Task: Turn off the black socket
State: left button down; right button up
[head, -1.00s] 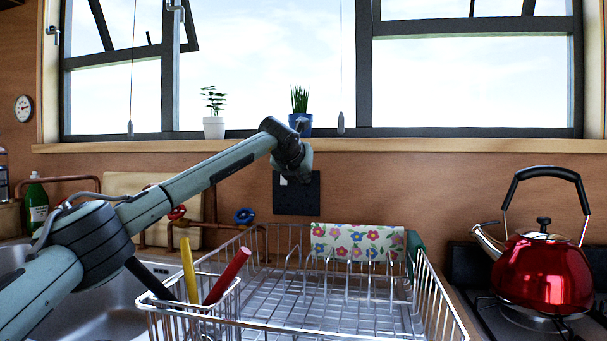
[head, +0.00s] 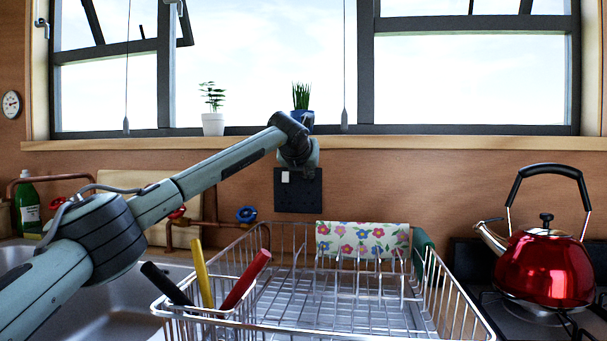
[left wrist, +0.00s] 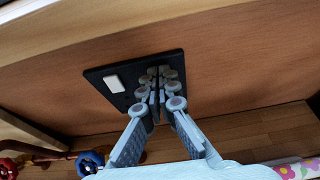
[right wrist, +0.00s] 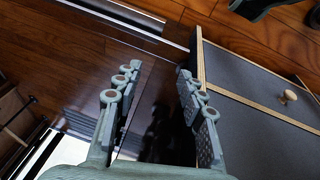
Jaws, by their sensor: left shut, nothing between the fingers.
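The black socket (head: 298,196) is a dark square plate on the wood wall below the window sill. It carries a white rocker switch (head: 285,177) near its upper left. My left gripper (head: 302,166) is in front of its upper part, and its fingertips are hard to make out in the head view. In the left wrist view the socket (left wrist: 98,76) shows beyond the left fingers (left wrist: 155,78), which are closed together and empty. They point at the plate, to the right of the white switch (left wrist: 115,83); contact is unclear. My right gripper (right wrist: 152,74) is open and empty, away from the socket.
A wire dish rack (head: 350,300) with a floral cloth (head: 362,241) stands below the socket. Red and blue valves, including a blue one (head: 246,214), sit on pipes to the left. A red kettle (head: 545,265) is at right. Two plants, one in a blue pot (head: 306,118), stand on the sill.

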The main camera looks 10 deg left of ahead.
pick_arm(q)
jog(key=shift+a+r+p, duration=0.1)
jog(key=shift+r+p, duration=0.3)
jog(key=shift+r, duration=0.4)
pick_arm(e)
jog(key=shift+r, duration=0.5)
jog(key=shift+f, duration=0.1)
